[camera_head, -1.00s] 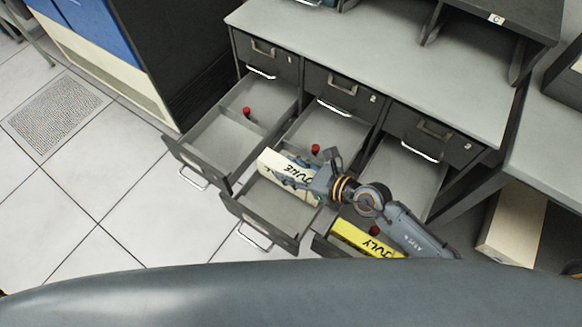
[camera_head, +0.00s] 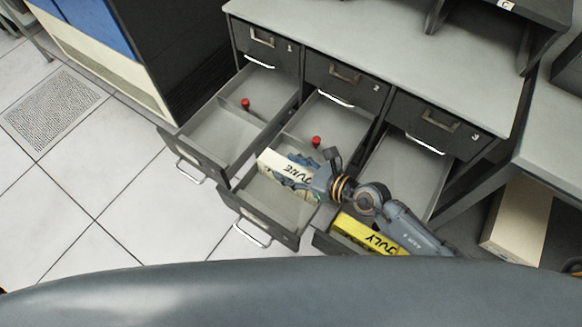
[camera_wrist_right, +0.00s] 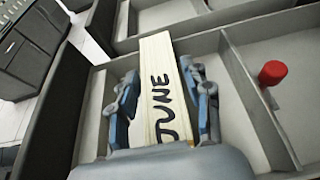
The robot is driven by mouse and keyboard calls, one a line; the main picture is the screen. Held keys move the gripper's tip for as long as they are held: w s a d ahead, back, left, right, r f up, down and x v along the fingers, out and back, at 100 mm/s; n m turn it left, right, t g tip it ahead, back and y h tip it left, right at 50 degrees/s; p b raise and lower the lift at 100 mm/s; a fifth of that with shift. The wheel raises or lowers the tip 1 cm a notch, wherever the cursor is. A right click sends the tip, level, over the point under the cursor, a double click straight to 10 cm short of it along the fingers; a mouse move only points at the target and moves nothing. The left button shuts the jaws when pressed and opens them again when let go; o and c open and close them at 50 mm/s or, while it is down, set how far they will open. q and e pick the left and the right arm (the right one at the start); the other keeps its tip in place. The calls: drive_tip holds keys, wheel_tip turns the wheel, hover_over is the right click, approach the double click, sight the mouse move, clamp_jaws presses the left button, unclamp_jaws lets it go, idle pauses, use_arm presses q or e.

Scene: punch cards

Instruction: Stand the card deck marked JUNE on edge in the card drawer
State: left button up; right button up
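The cream JUNE deck (camera_head: 278,166) is on edge in or just above the front compartment of the middle card drawer (camera_head: 260,212), numbered 2. Its marked narrow face is up, and it shows in the right wrist view (camera_wrist_right: 160,88). Whether the deck's underside touches the drawer floor is hidden. My left gripper is not in view.
The drawer at left (camera_head: 200,157) is open and looks empty except for a red knob (camera_head: 245,103). A yellow JULY deck (camera_head: 365,235) lies in the right drawer, partly behind my arm. Another red knob (camera_wrist_right: 272,73) is behind the middle drawer's divider.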

drive_tip(key=shift+o, duration=0.6)
drive_tip(key=shift+s+f, duration=0.1)
drive_tip(key=shift+f, duration=0.05)
drive_tip(key=shift+s+d, duration=0.1)
drive_tip(key=shift+d, duration=0.1)
drive_tip(key=v, duration=1.1)
drive_tip(key=shift+d+r, duration=0.2)
drive_tip(key=shift+r, duration=0.15)
drive_tip(key=shift+s, duration=0.1)
